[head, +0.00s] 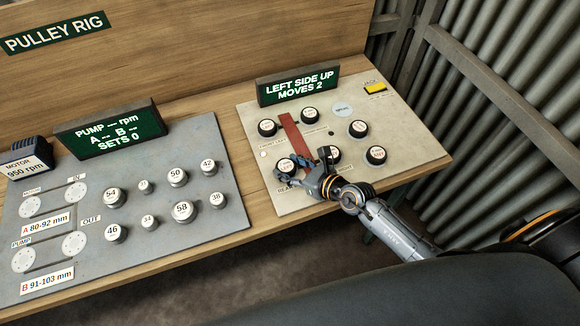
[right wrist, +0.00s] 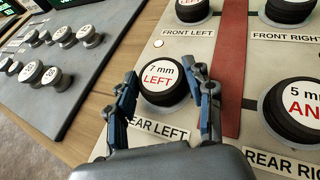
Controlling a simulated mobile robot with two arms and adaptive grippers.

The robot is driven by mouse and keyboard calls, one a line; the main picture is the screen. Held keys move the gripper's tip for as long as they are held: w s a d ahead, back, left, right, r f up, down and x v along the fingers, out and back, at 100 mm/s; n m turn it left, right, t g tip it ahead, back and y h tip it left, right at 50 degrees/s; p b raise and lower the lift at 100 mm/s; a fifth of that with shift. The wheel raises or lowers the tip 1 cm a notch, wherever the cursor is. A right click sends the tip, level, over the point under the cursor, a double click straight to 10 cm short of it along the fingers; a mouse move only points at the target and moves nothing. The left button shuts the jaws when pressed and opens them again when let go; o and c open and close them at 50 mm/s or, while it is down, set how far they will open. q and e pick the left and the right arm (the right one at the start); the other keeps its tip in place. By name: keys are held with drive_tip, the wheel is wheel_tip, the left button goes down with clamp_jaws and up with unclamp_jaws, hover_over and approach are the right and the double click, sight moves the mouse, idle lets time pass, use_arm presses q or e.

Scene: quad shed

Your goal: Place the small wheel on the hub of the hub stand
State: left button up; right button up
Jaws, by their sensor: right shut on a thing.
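No part labelled as a hub stand shows. Several black wheels with white round labels sit on a beige panel (head: 405,140) at the right of the bench. My right gripper (right wrist: 170,84) has its fingers on both sides of the wheel marked 7 mm LEFT (right wrist: 160,78), at the REAR LEFT label, and is shut on it. This wheel also shows in the head view (head: 285,165), partly behind the fingers. I cannot tell whether it is lifted off the panel. The front left wheel (head: 267,128) and rear right wheel (head: 333,154) stand nearby. My left gripper is not in view.
A red strip (head: 291,135) runs beside the held wheel. A sign (head: 298,86) reads LEFT SIDE UP, MOVES 2. A yellow JACK button (head: 375,88) is at the back right. A grey panel (head: 235,195) with several numbered knobs lies left. A corrugated wall (head: 480,90) stands right.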

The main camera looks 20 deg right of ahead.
drive_tip(key=shift+f, duration=0.1)
drive_tip(key=o, duration=1.2)
drive_tip(key=shift+r, duration=0.25)
drive_tip(key=v, duration=0.5)
drive_tip(key=b+v, duration=0.1)
drive_tip(key=v, duration=0.4)
drive_tip(key=shift+s+d+f+b, duration=0.15)
drive_tip(key=shift+s+b, duration=0.15)
drive_tip(key=shift+s+d+r, duration=0.3)
drive_tip(key=shift+s+r, duration=0.1)
drive_tip(key=shift+s, duration=0.15)
